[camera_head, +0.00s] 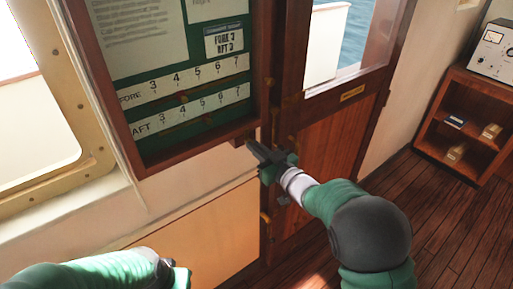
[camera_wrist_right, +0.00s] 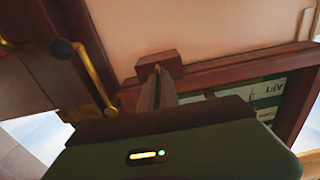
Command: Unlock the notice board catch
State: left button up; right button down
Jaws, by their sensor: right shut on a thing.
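The notice board (camera_head: 192,152) hangs on the wall at upper left in the head view, with a dark wooden frame, green backing and papers. Its frame also shows in the right wrist view (camera_wrist_right: 232,75). The catch (camera_wrist_right: 158,66) is a small wooden block with a thin brass part at the frame's lower edge, near the board's lower right corner. My right gripper (camera_head: 251,147) reaches up to that corner. Its fingers (camera_wrist_right: 157,85) are shut on the catch, which they mostly hide in the head view.
A wooden door (camera_head: 325,150) with a window stands right of the board. A brass lever with a black knob (camera_wrist_right: 62,48) is close to my right gripper. A shelf (camera_head: 465,120) with several small boxes stands far right. The plank floor (camera_head: 440,220) between is clear.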

jog(key=n+b, duration=0.6)
jog(key=f+n+b, duration=0.1)
jog(key=n+b, duration=0.5)
jog(key=b, duration=0.1)
jog(key=n+b, duration=0.6)
jog(key=shift+s+a+f+b, duration=0.15)
jog(key=shift+a+b, duration=0.05)
jog(key=shift+b, duration=0.15)
dwell(0.5)
jog(key=c, duration=1.7)
grip_release()
jog(key=shift+c, duration=0.2)
jog(key=shift+o, duration=0.7)
jog(key=shift+r, duration=0.35)
jog(key=shift+s+d, duration=0.1)
jog(key=shift+d, duration=0.05)
